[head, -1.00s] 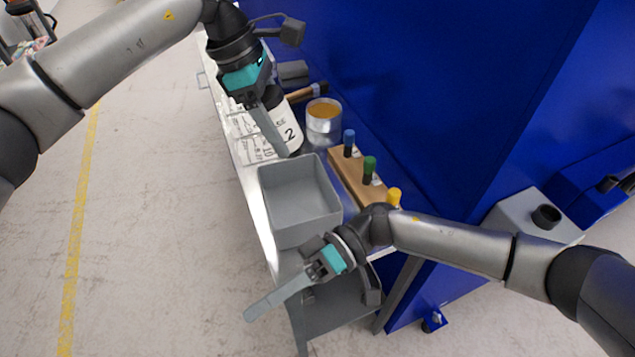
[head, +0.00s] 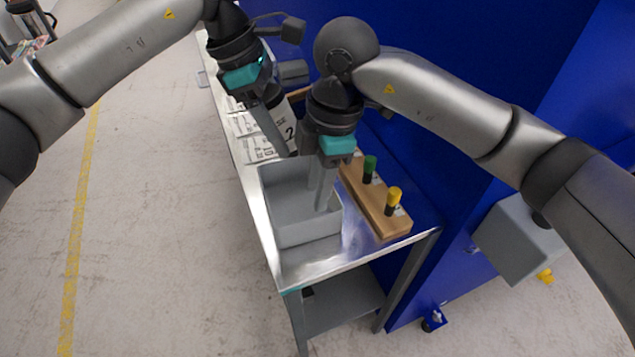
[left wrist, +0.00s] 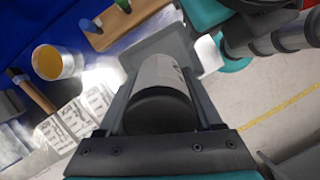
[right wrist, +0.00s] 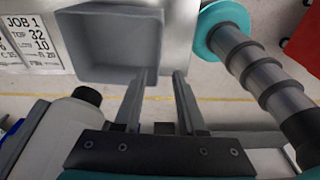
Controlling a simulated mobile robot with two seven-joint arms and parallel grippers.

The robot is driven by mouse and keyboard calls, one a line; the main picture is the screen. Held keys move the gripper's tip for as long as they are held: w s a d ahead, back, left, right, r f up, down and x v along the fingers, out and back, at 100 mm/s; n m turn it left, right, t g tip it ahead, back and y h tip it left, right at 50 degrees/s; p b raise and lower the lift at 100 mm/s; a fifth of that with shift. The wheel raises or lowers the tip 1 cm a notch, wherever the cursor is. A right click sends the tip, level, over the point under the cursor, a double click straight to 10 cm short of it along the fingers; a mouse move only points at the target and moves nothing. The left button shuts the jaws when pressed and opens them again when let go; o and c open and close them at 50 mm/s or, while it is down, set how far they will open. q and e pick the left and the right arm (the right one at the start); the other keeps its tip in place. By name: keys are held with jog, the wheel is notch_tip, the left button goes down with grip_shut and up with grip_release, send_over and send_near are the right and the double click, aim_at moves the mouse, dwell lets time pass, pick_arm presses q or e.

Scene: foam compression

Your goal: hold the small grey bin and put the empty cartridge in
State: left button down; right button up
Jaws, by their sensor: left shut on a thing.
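The small grey bin (head: 280,238) stands on the metal bench and looks empty where I can see in; it also shows in the right wrist view (right wrist: 110,75). My left gripper (head: 285,148) is shut on the white cartridge (head: 291,118), just behind the bin. The left wrist view shows the cartridge (left wrist: 160,72) between the fingers, its dark end towards me. My right gripper (head: 320,207) points down over the bin's right side. Its fingers stand apart in the right wrist view (right wrist: 165,75). I cannot tell whether the bin wall lies between them.
A wooden block (head: 385,222) with green and yellow-topped pegs stands right of the bin, near the blue wall. Paper sheets (head: 243,125) lie behind. The left wrist view shows a cup (left wrist: 47,62) and a wooden-handled tool (left wrist: 36,94). The bench front (head: 350,252) is clear.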

aim_at(306, 241)
jog(key=f, duration=0.4)
jog(key=a+f, duration=0.1)
jog(key=f, duration=0.6)
jog(key=shift+s+a+f, duration=0.2)
jog(key=shift+a+f, duration=0.15)
jog(key=shift+c, duration=0.2)
grip_shut()
dwell(0.7)
